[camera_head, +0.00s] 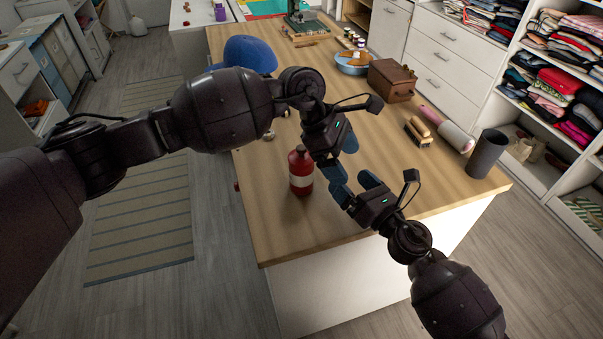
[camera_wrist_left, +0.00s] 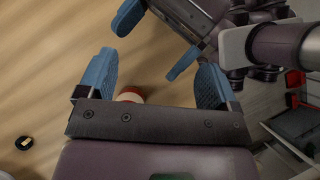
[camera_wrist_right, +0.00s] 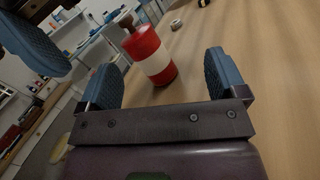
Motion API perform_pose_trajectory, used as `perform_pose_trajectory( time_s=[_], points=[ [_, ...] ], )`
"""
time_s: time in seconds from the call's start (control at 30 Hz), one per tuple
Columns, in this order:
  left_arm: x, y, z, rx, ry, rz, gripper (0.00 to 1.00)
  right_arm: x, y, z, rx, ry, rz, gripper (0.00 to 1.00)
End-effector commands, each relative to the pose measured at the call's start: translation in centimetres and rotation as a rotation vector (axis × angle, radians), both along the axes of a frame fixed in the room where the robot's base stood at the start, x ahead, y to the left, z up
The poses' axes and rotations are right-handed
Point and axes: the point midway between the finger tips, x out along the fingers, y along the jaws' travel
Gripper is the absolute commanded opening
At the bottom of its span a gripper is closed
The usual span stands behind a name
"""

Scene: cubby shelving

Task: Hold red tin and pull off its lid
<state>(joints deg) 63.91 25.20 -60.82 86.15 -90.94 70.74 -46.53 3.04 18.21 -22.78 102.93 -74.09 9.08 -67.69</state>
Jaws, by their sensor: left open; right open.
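My left gripper (camera_head: 343,158) is open and empty, to the right of the tin. My right gripper (camera_head: 352,182) is open and empty, right of the tin and close to the left gripper. In the right wrist view the tin (camera_wrist_right: 156,66) appears beyond the open fingers, apart from them. I cannot make out the lid's edge.
A blue rounded object (camera_head: 249,53) lies behind my left arm. The front of the table (camera_head: 300,235) is clear.

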Motion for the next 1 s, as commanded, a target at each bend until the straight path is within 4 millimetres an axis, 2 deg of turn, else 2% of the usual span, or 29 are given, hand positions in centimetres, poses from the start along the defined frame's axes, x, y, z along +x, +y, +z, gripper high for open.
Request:
perform_pose_trajectory(
  time_s=[0.03,0.1,0.2,0.33,0.57,1.0],
  points=[
    [1.7,1.6,0.4,0.112,-0.062,-0.03,0.85,0.2,0.8,-0.4,-0.072,-0.031,0.044,0.9],
    [3.5,3.6,0.9,0.248,-0.124,-0.062,0.85,0.2,1.6,-1.0,-0.16,-0.07,0.097,0.9],
    [5.4,5.9,1.8,0.395,-0.181,-0.088,0.85,0.2,2.4,-1.7,-0.252,-0.109,0.156,0.9],
    [6.7,7.7,2.8,0.501,-0.215,-0.101,0.85,0.2,3.0,-2.3,-0.318,-0.138,0.199,0.9],
    [7.0,8.1,3.0,0.53,-0.223,-0.106,0.85,1.2,4.3,-2.4,-0.332,-0.145,0.209,0.9],
    [6.9,8.0,3.0,0.525,-0.221,-0.104,0.85,5.6,9.3,-2.3,-0.33,-0.145,0.208,0.9]
  ],
)
